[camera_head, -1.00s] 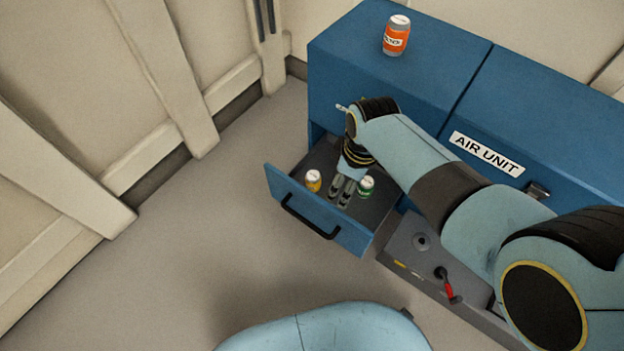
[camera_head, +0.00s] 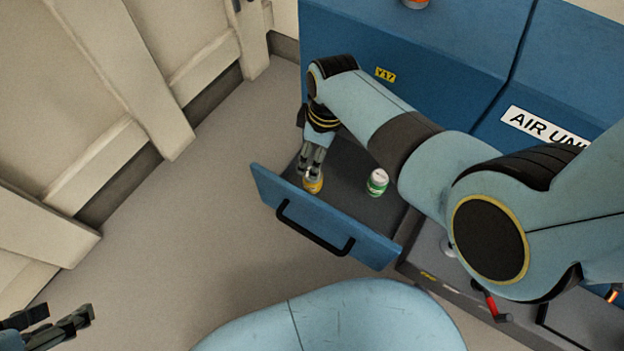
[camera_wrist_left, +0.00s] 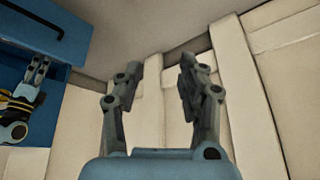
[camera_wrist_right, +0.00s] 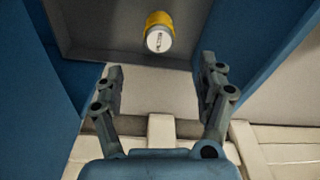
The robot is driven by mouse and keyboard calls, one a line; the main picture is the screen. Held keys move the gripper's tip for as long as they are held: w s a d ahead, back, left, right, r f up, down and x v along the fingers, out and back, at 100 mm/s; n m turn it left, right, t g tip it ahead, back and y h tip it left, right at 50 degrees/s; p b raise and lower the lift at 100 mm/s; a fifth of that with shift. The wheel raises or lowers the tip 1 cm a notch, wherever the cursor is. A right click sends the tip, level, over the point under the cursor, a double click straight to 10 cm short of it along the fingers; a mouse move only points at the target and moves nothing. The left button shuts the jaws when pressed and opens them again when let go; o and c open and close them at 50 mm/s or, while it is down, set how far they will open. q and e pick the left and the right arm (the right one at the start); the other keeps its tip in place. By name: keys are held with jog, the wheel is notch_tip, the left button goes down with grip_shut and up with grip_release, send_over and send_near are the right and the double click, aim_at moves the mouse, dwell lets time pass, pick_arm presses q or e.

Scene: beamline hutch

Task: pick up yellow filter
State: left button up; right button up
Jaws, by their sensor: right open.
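The yellow filter (camera_head: 313,185) is a small yellow can with a white top in the open blue drawer (camera_head: 318,222), near its left side. In the right wrist view the yellow filter (camera_wrist_right: 159,32) is upper centre, beyond the fingertips and not between them. My right gripper (camera_head: 308,170) reaches down into the drawer just over the yellow filter and partly hides it. In the right wrist view its fingers (camera_wrist_right: 163,80) are apart and empty. My left gripper (camera_head: 85,316) is at the lower left, far from the drawer. In the left wrist view its fingers (camera_wrist_left: 160,75) are apart and empty.
A green can (camera_head: 377,182) stands in the drawer to the right of the yellow filter. The blue air unit cabinet (camera_head: 440,50) rises behind the drawer, with an orange can (camera_head: 416,3) on top. A red-handled lever (camera_head: 492,304) is at the lower right. Floor left of the drawer is clear.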

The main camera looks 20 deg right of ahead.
aim_at(311, 187)
notch_tip(311, 187, down, 3)
jog(key=shift+a+r+b, duration=0.1)
jog(key=shift+a+b, duration=0.05)
jog(key=shift+b, duration=0.7)
jog(key=shift+f+b, duration=0.45)
jog(key=shift+f, duration=0.25)
pick_arm(q)
jog(key=f+t, duration=0.2)
jog(key=f, duration=0.1)
jog(key=f+t, duration=0.1)
jog(key=t, duration=0.1)
jog(key=shift+w+d+f, duration=0.1)
jog(key=shift+w+f, duration=0.2)
jog(key=shift+f, duration=0.1)
pick_arm(e)
jog(key=shift+w+f, duration=0.15)
jog(key=shift+f, duration=0.1)
